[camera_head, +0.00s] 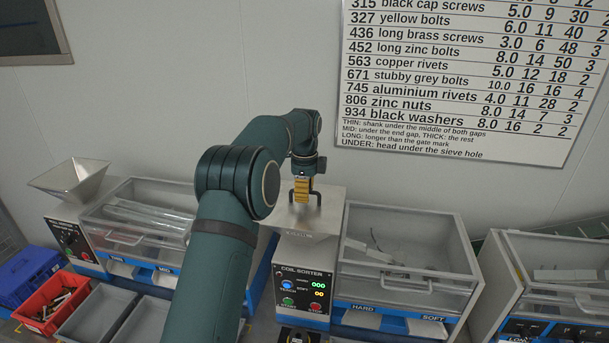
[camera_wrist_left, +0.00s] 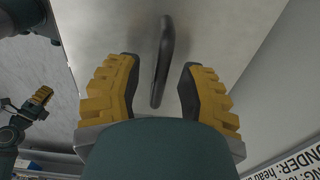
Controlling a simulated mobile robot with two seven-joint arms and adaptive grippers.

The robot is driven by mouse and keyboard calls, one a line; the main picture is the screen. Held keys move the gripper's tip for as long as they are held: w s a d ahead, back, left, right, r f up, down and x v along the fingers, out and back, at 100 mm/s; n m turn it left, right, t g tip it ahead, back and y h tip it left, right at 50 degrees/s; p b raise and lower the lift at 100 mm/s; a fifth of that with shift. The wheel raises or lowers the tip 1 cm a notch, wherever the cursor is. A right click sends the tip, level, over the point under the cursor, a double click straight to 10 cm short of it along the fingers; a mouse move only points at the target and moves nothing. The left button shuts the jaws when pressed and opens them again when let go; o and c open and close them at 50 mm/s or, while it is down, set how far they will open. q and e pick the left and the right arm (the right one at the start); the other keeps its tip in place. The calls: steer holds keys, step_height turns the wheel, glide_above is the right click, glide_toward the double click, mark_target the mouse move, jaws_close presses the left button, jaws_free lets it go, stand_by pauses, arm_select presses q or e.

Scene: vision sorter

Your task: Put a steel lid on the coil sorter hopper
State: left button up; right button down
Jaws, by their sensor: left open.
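A steel lid (camera_head: 326,212), a flat grey plate with a dark upright handle, sits on top of the coil sorter (camera_head: 303,279). The hopper under it is hidden, so I cannot tell how well the lid is seated. My left gripper (camera_head: 303,192) is above the lid at its handle. In the left wrist view the left gripper (camera_wrist_left: 162,88) is open, and the dark handle (camera_wrist_left: 163,60) stands between its yellow fingers with gaps on both sides. Another yellow-fingered gripper, my right one (camera_wrist_left: 40,97), shows small at the left of the wrist view; its opening is unclear.
A sorter with an open steel hopper (camera_head: 72,180) stands at the left. Clear-lidded bins (camera_head: 405,262) flank the coil sorter, and another machine (camera_head: 545,270) stands at the right. A red bin (camera_head: 40,317) and a blue bin (camera_head: 25,277) sit at lower left. A printed chart (camera_head: 470,70) hangs behind.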

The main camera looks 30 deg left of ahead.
arm_select(q)
step_height(320, 180, up, 11)
stand_by(0.4)
steer(key=shift+s, duration=0.1)
